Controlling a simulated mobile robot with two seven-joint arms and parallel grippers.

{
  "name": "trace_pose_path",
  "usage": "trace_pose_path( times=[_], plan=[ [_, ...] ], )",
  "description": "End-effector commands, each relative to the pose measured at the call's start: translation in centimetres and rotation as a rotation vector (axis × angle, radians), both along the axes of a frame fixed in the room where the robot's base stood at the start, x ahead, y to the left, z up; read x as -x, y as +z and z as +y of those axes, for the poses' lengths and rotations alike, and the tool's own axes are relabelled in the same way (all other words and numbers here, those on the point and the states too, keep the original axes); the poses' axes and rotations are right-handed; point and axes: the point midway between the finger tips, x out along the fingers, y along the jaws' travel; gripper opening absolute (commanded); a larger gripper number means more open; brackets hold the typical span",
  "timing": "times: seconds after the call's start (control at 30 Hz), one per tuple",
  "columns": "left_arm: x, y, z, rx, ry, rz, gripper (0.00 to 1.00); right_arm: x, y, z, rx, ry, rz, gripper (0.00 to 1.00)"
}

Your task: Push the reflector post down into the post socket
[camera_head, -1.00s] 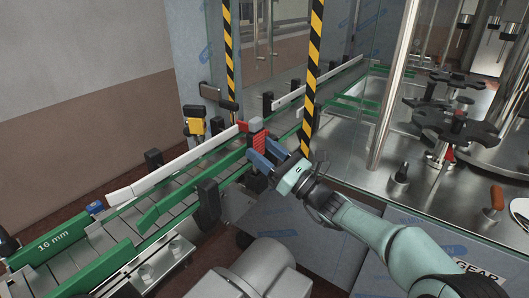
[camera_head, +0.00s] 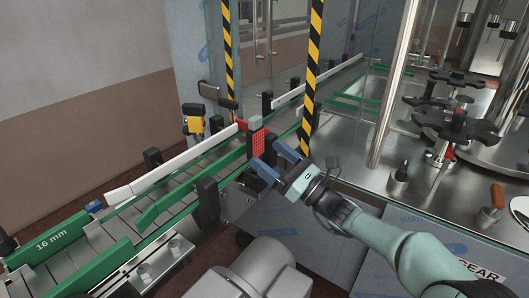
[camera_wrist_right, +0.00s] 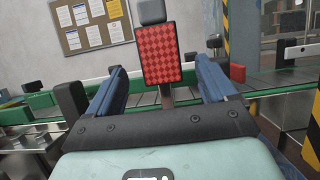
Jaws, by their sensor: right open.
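The reflector post has a red checkered plate (camera_head: 257,143) and a grey block on top. It stands upright by the near rail of the conveyor. In the right wrist view its red plate (camera_wrist_right: 160,53) faces me, with a short metal stem (camera_wrist_right: 167,97) showing below. The post socket cannot be made out; the foot of the stem is hidden behind my gripper. My right gripper (camera_head: 276,160) is open and empty, with blue fingers pointing at the post from the near right, apart from it. My left gripper is not in view.
The conveyor has green side rails (camera_head: 155,212) and a white guide rail (camera_head: 170,172). A yellow sensor (camera_head: 195,122) stands behind it. A black-and-yellow striped upright (camera_head: 312,70) and glass panels stand close to my right gripper. A black bracket (camera_head: 208,201) sits at the near rail.

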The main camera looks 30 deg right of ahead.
Motion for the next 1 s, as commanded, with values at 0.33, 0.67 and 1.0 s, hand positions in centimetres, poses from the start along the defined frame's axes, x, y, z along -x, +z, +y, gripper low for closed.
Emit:
trace_pose_path(
  times=[0.33, 0.67, 1.0],
  plan=[
    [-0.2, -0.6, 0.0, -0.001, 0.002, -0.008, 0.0, 6.7, -3.0, -2.9, -0.001, -0.004, 0.001, 0.84],
    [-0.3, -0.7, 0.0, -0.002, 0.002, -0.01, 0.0, 9.2, -3.9, -3.8, 0.0, 0.0, 0.0, 0.84],
    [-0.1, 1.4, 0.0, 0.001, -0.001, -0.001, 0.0, 9.4, -1.5, -3.8, 0.0, 0.0, -0.009, 0.84]
  ],
)
